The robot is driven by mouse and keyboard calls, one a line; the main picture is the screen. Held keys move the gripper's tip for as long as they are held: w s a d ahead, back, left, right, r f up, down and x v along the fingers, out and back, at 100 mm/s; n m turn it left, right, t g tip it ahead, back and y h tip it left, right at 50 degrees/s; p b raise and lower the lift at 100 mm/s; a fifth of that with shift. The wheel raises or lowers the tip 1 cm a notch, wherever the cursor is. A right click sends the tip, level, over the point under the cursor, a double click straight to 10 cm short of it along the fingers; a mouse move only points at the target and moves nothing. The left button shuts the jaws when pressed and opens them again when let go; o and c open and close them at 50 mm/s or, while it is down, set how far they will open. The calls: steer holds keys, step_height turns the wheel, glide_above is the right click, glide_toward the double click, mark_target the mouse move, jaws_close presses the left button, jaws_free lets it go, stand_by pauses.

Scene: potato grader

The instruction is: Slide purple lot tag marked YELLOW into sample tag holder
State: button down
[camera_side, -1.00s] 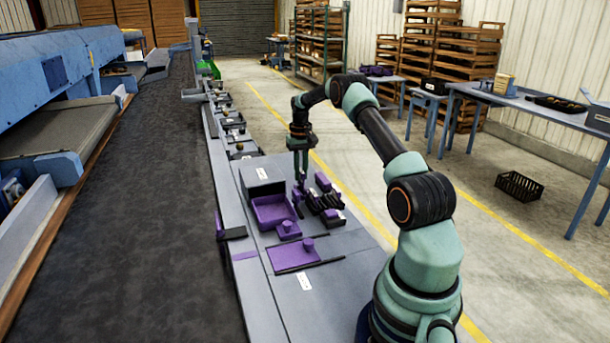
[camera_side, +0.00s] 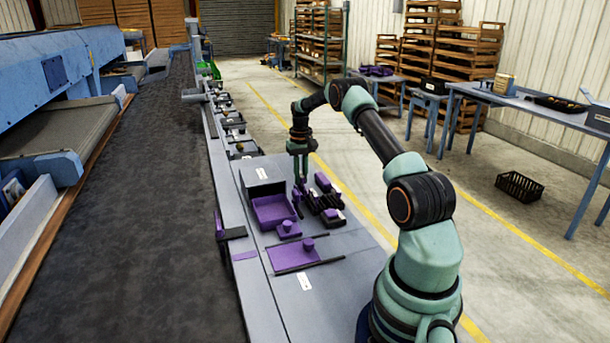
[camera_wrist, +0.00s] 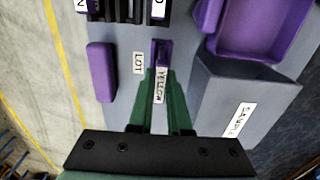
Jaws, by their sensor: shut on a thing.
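The purple lot tag (camera_wrist: 161,50) stands between my green fingers in the wrist view. Its white label (camera_wrist: 159,84) reads YELLOW. My gripper (camera_wrist: 160,92) is shut on the tag; in the side view my gripper (camera_side: 299,182) is low over the bench, just right of the grey box. Whether the tag touches the bench cannot be told. The grey box labelled SAMPLE (camera_wrist: 212,92) is to the right of my fingers in the wrist view. In the side view this box (camera_side: 262,186) stands behind the purple tray. I cannot see a tag slot on it.
A purple tray (camera_side: 272,212) lies in front of the box. A black slotted rack (camera_side: 325,203) and a purple block (camera_wrist: 101,72) are close to my gripper. A LOT label (camera_wrist: 138,63) is on the bench. A purple plate with a knob (camera_side: 292,256) lies nearer the camera.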

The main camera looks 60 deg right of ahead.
steer(key=shift+f, duration=0.75)
steer(key=shift+c, duration=2.3)
jaws_free()
steer(key=shift+r, duration=3.55)
